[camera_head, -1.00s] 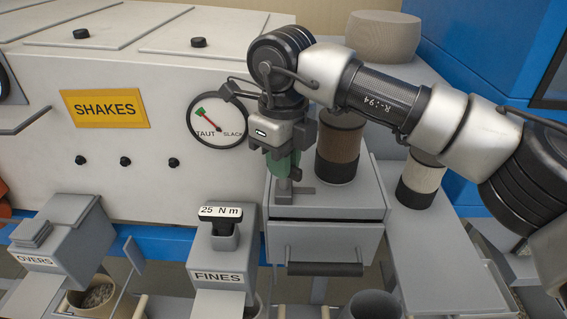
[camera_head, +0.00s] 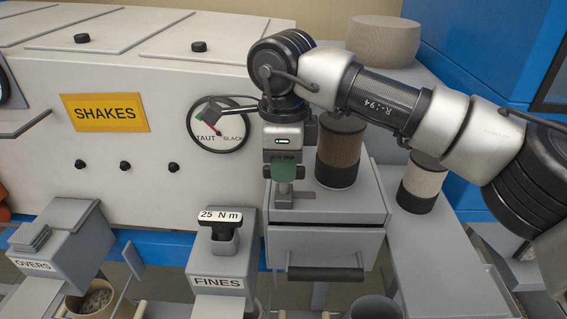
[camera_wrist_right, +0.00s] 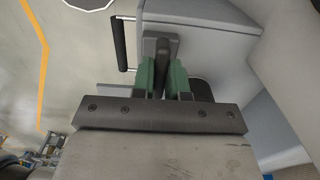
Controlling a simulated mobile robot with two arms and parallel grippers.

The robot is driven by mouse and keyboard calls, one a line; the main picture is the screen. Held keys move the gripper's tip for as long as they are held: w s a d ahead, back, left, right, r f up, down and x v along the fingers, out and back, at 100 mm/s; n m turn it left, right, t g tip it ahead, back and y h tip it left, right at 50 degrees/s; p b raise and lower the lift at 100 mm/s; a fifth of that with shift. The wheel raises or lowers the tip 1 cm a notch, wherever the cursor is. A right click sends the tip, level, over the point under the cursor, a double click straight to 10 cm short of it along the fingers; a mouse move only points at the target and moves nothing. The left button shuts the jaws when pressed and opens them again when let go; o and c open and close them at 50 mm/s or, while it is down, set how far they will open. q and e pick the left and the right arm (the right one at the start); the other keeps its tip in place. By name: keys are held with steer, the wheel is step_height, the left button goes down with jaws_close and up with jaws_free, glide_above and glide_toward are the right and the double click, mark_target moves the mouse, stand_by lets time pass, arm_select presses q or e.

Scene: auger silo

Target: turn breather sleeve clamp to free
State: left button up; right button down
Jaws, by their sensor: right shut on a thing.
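The clamp shows as a grey lever (camera_wrist_right: 160,48) on a grey plate in the right wrist view, between my green fingertips. In the head view its lower grey part (camera_head: 283,190) stands on top of a grey box. My right gripper (camera_head: 284,172) points down over it and is shut on the lever; it also shows in the wrist view (camera_wrist_right: 163,80). The fingers hide most of the lever in the head view. A brown ribbed sleeve (camera_head: 341,145) with dark bands stands upright just right of the gripper. My left gripper is not in view.
A TAUT/SLACK dial (camera_head: 222,138) is on the panel behind, partly covered by my wrist part. A drawer handle (camera_head: 325,274) juts from the grey box. A 25 N m tool (camera_head: 221,222) stands in a holder at left. A pale sleeve (camera_head: 421,184) stands at right.

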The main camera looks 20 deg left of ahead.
steer(key=shift+r, duration=0.15)
steer(key=c, duration=1.1)
jaws_free()
steer(key=shift+c, duration=0.2)
step_height(320, 180, up, 11)
steer(key=shift+f, duration=0.2)
